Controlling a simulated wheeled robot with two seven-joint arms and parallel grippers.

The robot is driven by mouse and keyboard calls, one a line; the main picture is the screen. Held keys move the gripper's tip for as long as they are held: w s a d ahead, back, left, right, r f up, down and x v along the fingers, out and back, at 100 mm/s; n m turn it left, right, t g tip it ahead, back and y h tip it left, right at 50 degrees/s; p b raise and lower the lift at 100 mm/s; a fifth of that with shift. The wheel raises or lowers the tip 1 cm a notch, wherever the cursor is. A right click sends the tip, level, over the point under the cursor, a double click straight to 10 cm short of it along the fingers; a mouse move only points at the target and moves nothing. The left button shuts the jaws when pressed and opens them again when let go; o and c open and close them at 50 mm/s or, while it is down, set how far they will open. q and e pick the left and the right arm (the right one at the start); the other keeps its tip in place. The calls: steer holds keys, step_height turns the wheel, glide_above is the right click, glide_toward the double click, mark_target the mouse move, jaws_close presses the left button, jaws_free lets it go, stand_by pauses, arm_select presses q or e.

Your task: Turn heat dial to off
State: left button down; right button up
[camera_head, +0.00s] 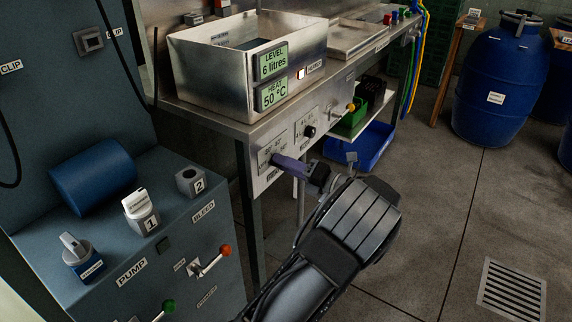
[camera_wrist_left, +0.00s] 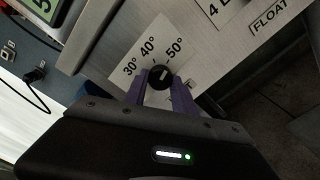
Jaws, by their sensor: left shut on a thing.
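The heat dial (camera_wrist_left: 160,78) is a small black knob on a pale scale plate (camera_wrist_left: 138,50) marked 30°, 40° and 50°. My left gripper (camera_wrist_left: 160,92) has its two purple fingers on either side of the knob and is shut on it. In the head view my left gripper (camera_head: 280,162) reaches the front panel below the sink and its fingers hide the knob. The heat display (camera_head: 273,92) reads 50 °C. I cannot clearly tell which mark the knob points to. My right gripper is not in view.
A steel tank (camera_head: 220,75) with a level display (camera_head: 271,61) reading 6 litres stands on the bench. Right of the dial is another black knob (camera_head: 309,131) and a yellow-tipped lever (camera_head: 350,108). A pump cabinet (camera_head: 215,277) stands at left. Open floor lies right.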

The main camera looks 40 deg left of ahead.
arm_select(q)
steer(key=shift+n, duration=0.3)
steer(key=shift+n+b, duration=1.5)
steer(key=shift+n, duration=13.2)
steer(key=c, duration=1)
jaws_free()
steer(key=shift+w, duration=0.1)
steer(key=shift+c, duration=0.2)
